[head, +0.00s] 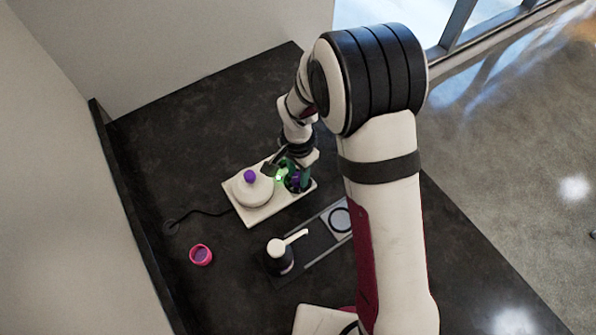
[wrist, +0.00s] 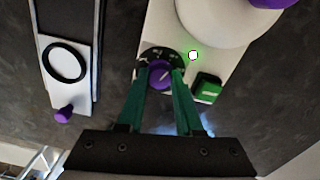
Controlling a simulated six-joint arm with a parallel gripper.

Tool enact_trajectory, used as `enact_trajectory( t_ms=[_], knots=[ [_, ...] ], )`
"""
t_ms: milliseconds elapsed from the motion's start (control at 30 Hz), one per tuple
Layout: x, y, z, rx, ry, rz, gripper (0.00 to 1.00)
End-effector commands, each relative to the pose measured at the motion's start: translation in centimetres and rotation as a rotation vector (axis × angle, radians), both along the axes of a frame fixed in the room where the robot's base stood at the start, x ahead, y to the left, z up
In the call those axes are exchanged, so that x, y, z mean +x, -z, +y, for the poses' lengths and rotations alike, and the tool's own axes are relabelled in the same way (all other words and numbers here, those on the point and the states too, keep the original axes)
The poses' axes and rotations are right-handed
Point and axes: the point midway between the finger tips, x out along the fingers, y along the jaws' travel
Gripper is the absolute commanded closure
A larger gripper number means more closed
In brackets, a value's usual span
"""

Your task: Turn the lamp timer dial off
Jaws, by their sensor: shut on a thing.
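The lamp timer dial is a purple knob (wrist: 160,75) on a black round scale with white marks, set in a white base plate (head: 253,217). In the wrist view a light line on the knob slants to the upper right; the scale's labels are too small to read. My gripper (wrist: 161,76) has its green fingers on both sides of the knob and is shut on it. In the head view my gripper (head: 288,177) is at the right end of the plate, and the arm partly hides the dial. A small lamp (wrist: 193,55) beside the dial glows green.
A white dome (head: 253,191) with a purple top knob stands on the same plate. A green rocker switch (wrist: 207,88) is close to my right finger. Nearby are a slide rail (head: 310,246), a black pot-like thing with a white handle (head: 280,258) and a pink-rimmed cup (head: 201,255).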

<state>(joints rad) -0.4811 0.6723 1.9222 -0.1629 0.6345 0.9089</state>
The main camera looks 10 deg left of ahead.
Motion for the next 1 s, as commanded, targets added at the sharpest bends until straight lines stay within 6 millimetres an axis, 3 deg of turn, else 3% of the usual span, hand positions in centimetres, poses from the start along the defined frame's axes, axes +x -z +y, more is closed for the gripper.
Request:
enact_trajectory(
  t_ms=[467, 1000],
  knots=[
    [0.01, -0.04, 0.01, 0.000, -0.063, 0.000, 1.00],
    [0.01, -0.05, 0.02, 0.000, -0.523, 0.000, 1.00]
  ],
)
